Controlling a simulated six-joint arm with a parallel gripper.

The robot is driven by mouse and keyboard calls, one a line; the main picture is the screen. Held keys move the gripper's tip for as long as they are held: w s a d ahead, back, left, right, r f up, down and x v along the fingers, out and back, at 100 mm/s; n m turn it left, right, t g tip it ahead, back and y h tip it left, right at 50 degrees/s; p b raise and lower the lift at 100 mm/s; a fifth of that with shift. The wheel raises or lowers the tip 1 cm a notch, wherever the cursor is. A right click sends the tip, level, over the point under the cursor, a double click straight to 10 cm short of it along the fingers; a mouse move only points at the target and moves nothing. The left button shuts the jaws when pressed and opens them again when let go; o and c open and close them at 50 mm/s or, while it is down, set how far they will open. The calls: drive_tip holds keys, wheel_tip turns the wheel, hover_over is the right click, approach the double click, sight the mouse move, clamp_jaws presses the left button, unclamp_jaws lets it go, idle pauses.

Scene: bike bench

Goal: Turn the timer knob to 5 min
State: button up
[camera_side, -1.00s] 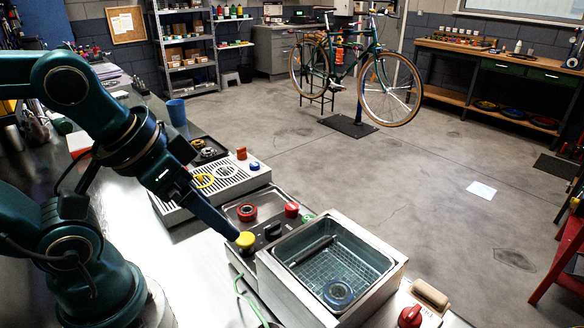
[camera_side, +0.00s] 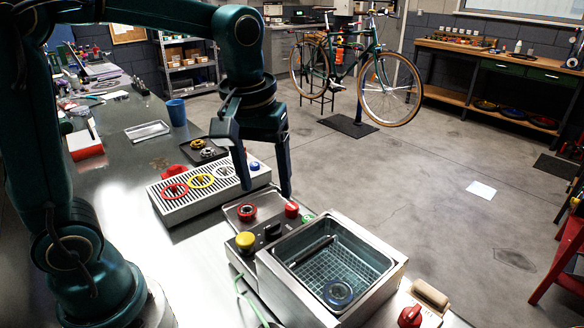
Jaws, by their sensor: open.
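A metal basin (camera_side: 335,262) with a wire basket and a blue ring inside stands on the bench at centre. Beside its left wall is a control strip with a black knob (camera_side: 272,231) and a yellow button (camera_side: 245,241). The black knob looks like the timer knob, but its marks are too small to read. My gripper (camera_side: 266,190) points down with its fingers spread and nothing between them. It hangs above and behind the black knob, apart from it.
A red round part (camera_side: 246,211) sits in a small tray behind the strip. A red button (camera_side: 291,209) and a green button (camera_side: 307,217) are close by. A slotted rack (camera_side: 163,207) with coloured rings stands left. A red knob (camera_side: 410,316) is at front right.

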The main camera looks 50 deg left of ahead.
drive_tip(key=g, duration=0.2)
hover_over(273, 225)
drive_tip(key=f, duration=0.4)
drive_tip(key=shift+w+d+f, duration=0.1)
drive_tip(key=shift+w+d, duration=0.1)
drive_tip(key=shift+s+f, duration=0.1)
drive_tip(key=shift+f, duration=0.55)
drive_tip(key=shift+s+a+f, duration=0.1)
drive_tip(key=shift+a+f, duration=0.05)
drive_tip(key=shift+f, duration=2.25)
clamp_jaws()
